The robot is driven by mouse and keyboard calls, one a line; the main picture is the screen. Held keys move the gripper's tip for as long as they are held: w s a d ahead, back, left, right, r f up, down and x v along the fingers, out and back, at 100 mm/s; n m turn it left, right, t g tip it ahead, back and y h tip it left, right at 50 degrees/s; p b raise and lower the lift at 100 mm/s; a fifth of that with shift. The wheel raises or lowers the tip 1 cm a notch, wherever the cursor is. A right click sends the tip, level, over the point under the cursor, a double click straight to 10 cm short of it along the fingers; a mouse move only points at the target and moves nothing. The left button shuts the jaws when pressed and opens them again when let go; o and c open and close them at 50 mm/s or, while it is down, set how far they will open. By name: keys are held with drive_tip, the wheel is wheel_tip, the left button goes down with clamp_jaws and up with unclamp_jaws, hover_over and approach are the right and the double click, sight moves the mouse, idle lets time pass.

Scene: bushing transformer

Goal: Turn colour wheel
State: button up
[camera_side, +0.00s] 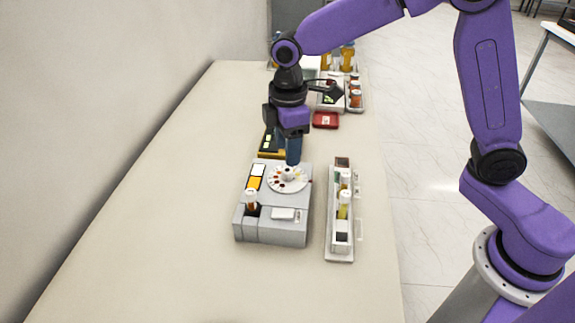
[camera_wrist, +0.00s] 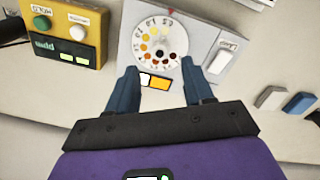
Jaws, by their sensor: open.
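The colour wheel (camera_side: 287,179) is a pale round dial with a ring of colour dots, set on top of a grey device (camera_side: 272,226). In the wrist view the wheel (camera_wrist: 160,43) shows yellow to dark red dots, printed numbers and a central knob (camera_wrist: 163,54). My gripper (camera_side: 292,158) points down over the back part of the wheel. In the wrist view my gripper (camera_wrist: 157,75) is open, with its two blue fingers apart and nothing between them. The fingers appear to be near the wheel's edge; whether they touch it I cannot tell.
A vial with an orange-brown lower part (camera_side: 251,203) stands in the grey device. A white rack (camera_side: 340,243) with several vials is to its right. A yellow box with buttons (camera_wrist: 88,45) stands behind the device. A red item (camera_side: 325,120) lies farther back. The table's left and front are clear.

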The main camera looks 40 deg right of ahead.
sight(287, 171)
wheel_tip(287, 171, down, 6)
drive_tip(key=shift+r, duration=0.1)
idle(0.4)
clamp_jaws()
